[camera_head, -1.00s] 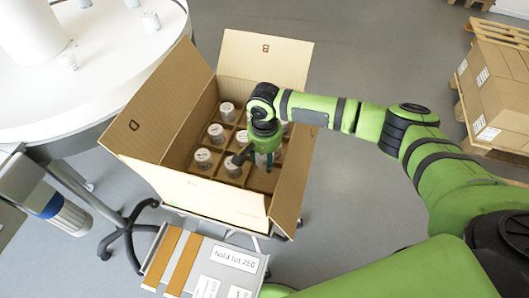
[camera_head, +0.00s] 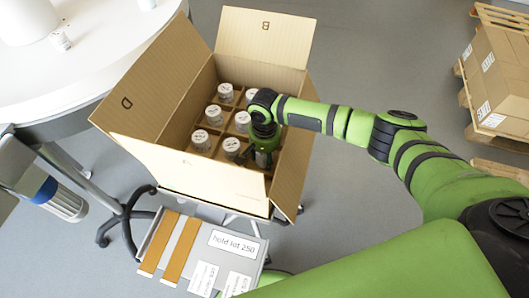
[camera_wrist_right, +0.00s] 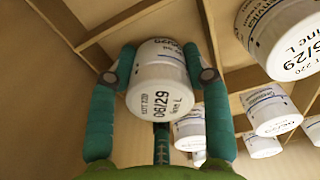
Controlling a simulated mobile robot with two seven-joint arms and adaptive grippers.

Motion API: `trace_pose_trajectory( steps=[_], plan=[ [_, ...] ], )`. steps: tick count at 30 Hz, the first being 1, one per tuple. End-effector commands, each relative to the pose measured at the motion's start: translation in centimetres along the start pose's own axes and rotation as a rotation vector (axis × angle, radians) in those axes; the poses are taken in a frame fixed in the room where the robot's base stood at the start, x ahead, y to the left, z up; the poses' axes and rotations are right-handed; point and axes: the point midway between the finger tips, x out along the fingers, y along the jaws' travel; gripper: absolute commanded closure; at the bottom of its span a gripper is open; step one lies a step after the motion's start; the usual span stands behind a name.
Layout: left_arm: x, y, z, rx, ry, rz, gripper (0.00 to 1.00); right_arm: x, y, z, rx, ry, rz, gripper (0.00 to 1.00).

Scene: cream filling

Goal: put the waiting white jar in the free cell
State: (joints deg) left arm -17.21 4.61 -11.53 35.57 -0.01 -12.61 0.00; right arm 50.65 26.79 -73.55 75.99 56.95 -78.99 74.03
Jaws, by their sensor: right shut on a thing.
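The held white jar (camera_wrist_right: 160,82) has a printed label reading 06/29. It sits between the teal fingers of my right gripper (camera_wrist_right: 160,60), which is shut on it. In the head view my right gripper (camera_head: 264,146) reaches down into the open carton (camera_head: 185,168), at its front right cells. The held jar shows only partly there (camera_head: 263,159). Cardboard dividers (camera_wrist_right: 95,35) run close beside the jar; I cannot tell whether it touches the carton floor. Several white jars (camera_head: 213,114) stand in other cells. My left gripper is not in view.
The carton's flaps (camera_head: 264,35) stand open around it. A grey stand (camera_head: 190,240) with orange strips and a "hold lot 250" sign is in front. A round white table (camera_head: 100,60) with jars is at the left. Stacked boxes on a pallet (camera_head: 495,75) are at the right.

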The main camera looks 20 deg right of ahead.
Motion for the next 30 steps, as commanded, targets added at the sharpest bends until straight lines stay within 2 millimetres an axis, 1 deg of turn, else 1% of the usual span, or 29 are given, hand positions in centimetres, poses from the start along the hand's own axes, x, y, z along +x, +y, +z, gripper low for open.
trace_pose_trajectory(
  steps=[3,11,12,14,25,28,30],
  plan=[
    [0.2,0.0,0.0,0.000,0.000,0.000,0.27,0.3,0.0,0.0,-0.001,0.000,-0.001,0.86],
    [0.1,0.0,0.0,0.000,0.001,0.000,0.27,0.3,0.0,0.0,-0.001,0.000,-0.001,0.86],
    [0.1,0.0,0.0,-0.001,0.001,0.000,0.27,0.3,0.0,0.0,-0.001,0.000,-0.001,0.47],
    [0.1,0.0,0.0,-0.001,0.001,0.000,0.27,0.3,0.0,0.0,-0.001,0.000,-0.001,0.23],
    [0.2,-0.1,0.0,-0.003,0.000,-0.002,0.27,0.1,0.0,0.0,-0.001,0.000,-0.001,0.23],
    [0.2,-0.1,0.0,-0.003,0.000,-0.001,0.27,-0.9,-0.1,0.0,-0.001,0.001,-0.004,0.23],
    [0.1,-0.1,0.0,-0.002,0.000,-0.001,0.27,-2.1,-0.1,0.0,-0.002,0.002,-0.005,0.23]
  ],
)
